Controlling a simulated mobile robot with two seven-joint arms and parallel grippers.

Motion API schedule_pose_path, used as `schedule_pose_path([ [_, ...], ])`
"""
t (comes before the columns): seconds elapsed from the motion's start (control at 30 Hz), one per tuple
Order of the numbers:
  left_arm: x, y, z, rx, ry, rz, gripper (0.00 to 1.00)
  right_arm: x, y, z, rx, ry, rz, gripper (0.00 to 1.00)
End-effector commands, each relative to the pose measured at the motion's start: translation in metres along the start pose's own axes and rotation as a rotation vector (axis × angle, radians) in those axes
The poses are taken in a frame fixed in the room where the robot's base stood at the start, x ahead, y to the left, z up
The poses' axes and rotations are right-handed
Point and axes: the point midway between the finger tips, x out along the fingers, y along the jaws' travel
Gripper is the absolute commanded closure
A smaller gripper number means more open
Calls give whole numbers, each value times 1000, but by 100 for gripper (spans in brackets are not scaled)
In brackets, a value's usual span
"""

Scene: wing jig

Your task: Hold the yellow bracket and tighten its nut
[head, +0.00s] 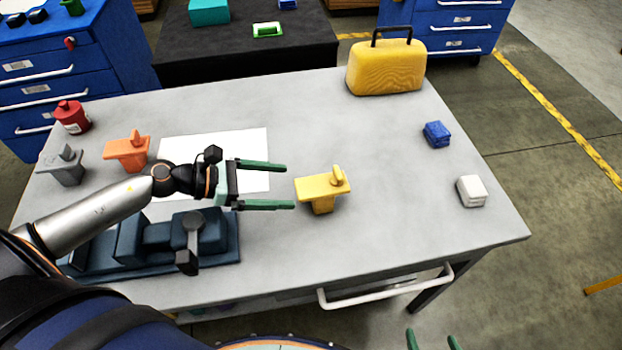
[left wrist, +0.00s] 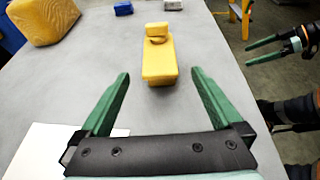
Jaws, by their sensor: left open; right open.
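The yellow bracket (head: 318,188) stands upright on the grey table, right of the white sheet. A small yellow nut-like piece (head: 338,174) sits on top near its right end. My left gripper (head: 291,186) is open and empty just left of the bracket, with its fingers pointing at it. In the left wrist view the bracket (left wrist: 158,60) lies ahead, between and beyond the green fingertips, not touched. My right gripper (head: 432,340) is open at the bottom edge of the head view, off the table's front. It also shows in the left wrist view (left wrist: 247,45).
An orange bracket (head: 127,152) and a grey bracket (head: 64,165) stand at the left near a red can (head: 72,116). A dark blue vise (head: 150,240) is below my left arm. A yellow case (head: 386,68), blue block (head: 437,134) and white block (head: 471,191) stand right.

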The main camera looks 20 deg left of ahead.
Motion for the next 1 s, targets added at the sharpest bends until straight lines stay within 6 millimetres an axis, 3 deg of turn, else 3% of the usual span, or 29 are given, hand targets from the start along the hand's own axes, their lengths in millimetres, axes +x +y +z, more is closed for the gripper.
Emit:
schedule_pose_path([
  [0.5,84,0,2,-2,-4,1,0,-11,-1,-12,-1,-1,0,0],
  [0.7,99,0,0,0,0,1,0,-12,-1,-13,-1,-1,0,0],
  [1.0,101,0,0,0,0,1,0,-12,-1,-12,-1,-1,0,0],
])
